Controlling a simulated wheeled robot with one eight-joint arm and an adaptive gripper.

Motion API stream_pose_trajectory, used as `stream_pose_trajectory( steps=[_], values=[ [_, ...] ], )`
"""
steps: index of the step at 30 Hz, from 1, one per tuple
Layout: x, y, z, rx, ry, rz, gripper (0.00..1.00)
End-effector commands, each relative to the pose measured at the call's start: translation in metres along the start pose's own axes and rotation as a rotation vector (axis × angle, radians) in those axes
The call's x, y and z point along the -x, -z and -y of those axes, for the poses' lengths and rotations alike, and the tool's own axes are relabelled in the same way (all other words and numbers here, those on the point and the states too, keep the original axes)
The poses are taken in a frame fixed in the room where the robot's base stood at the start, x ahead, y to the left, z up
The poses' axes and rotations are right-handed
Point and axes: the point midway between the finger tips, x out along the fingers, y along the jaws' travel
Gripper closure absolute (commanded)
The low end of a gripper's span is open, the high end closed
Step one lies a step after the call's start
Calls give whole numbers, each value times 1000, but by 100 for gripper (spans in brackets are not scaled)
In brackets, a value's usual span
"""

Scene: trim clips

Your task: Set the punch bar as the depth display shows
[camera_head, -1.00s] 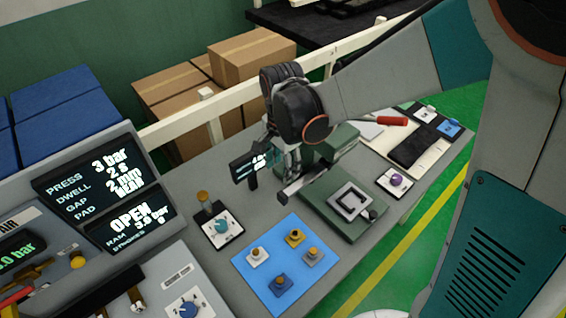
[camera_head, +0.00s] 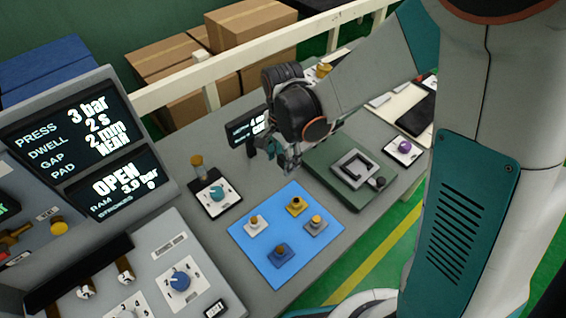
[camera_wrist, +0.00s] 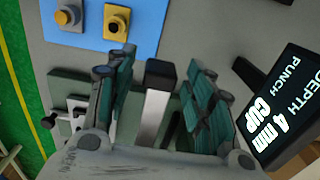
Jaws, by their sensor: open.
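The depth display (camera_wrist: 285,105) in the wrist view reads "DEPTH 4 mm" and "PUNCH CUP". In the head view, the display (camera_head: 240,130) is partly behind my gripper. The punch bar (camera_wrist: 151,118) is a light metal bar with a dark end block, seen between my fingers in the wrist view. My gripper (camera_wrist: 160,64) is open, with one finger on each side of the bar and visible gaps. In the head view, my gripper (camera_head: 289,166) hangs beside the green press base (camera_head: 340,195) and hides the bar.
A blue mat (camera_head: 262,228) with several small coloured pieces lies in front of my gripper. A teal-knob dial (camera_head: 217,192) is left of it and a purple-knob dial (camera_head: 404,147) right. The console screen (camera_head: 85,130) reads 3 bar, 2 s, 2 mm, NEAR. Boxes stand behind the rail.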

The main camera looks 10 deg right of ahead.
Motion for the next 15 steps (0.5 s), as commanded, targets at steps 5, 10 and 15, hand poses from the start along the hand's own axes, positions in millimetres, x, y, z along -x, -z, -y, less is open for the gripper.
stream_pose_trajectory(
  steps=[5,10,15],
  values=[
    [-6,0,0,0,0,0,52],
    [-6,0,0,0,0,0,52],
    [-6,0,0,0,0,0,74]
  ],
)
